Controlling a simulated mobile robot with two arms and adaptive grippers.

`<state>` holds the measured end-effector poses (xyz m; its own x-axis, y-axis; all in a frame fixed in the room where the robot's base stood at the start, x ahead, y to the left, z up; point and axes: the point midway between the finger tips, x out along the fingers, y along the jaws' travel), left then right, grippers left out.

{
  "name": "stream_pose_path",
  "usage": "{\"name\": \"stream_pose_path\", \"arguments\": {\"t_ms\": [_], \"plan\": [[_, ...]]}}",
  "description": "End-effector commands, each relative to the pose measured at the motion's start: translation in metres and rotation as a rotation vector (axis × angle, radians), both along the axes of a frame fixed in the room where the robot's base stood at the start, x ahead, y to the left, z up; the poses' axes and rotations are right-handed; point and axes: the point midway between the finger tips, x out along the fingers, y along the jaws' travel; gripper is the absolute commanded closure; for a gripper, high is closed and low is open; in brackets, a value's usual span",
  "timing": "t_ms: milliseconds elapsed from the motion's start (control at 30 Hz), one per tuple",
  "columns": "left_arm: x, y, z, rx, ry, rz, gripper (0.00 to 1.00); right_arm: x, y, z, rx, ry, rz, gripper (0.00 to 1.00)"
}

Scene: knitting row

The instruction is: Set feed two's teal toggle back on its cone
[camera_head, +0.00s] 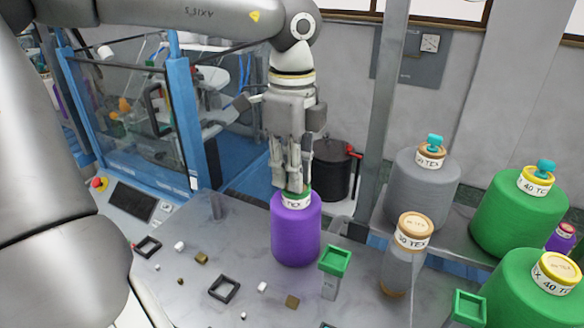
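My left gripper (291,182) points straight down over the purple cone (296,230). Its fingertips are at the cone's green and white top (298,198). I cannot tell whether the fingers are closed on anything, and they hide part of that top. A teal toggle (435,142) sits on the tan cap of the large grey cone (425,185). Another teal toggle (545,167) sits on the yellow cap of the rear green cone (515,222). The small grey cone (398,268) and the front green cone (525,300) show caps without a toggle. My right gripper is not in view.
Two green square-topped posts (335,262) (467,306) stand near the cones. Black square frames (224,288) and small blocks (291,302) lie on the grey table (185,300). A grey upright post (380,110) rises behind the cones. A blue-framed machine (125,120) stands at left.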

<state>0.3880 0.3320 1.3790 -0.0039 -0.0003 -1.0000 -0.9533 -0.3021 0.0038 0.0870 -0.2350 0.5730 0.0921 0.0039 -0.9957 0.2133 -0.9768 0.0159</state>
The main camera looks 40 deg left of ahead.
Motion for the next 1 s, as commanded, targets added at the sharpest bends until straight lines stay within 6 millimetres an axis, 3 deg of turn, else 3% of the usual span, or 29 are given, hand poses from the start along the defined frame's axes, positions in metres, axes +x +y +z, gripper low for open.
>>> {"name": "stream_pose_path", "arguments": {"t_ms": [33,133,533,667,1000], "plan": [[0.000,0.000,-0.001,-0.001,0.002,0.000,0.75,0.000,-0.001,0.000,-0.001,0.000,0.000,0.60],[0.000,0.000,0.000,0.000,0.001,0.000,0.62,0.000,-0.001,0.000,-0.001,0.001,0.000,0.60],[0.001,0.000,0.007,0.002,-0.005,0.001,0.61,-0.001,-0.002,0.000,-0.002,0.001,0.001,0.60],[0.002,0.000,0.027,0.002,-0.008,0.002,0.61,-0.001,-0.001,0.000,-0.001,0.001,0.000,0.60],[0.002,0.000,0.097,0.001,-0.007,0.002,0.61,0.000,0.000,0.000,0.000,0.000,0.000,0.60]]}}
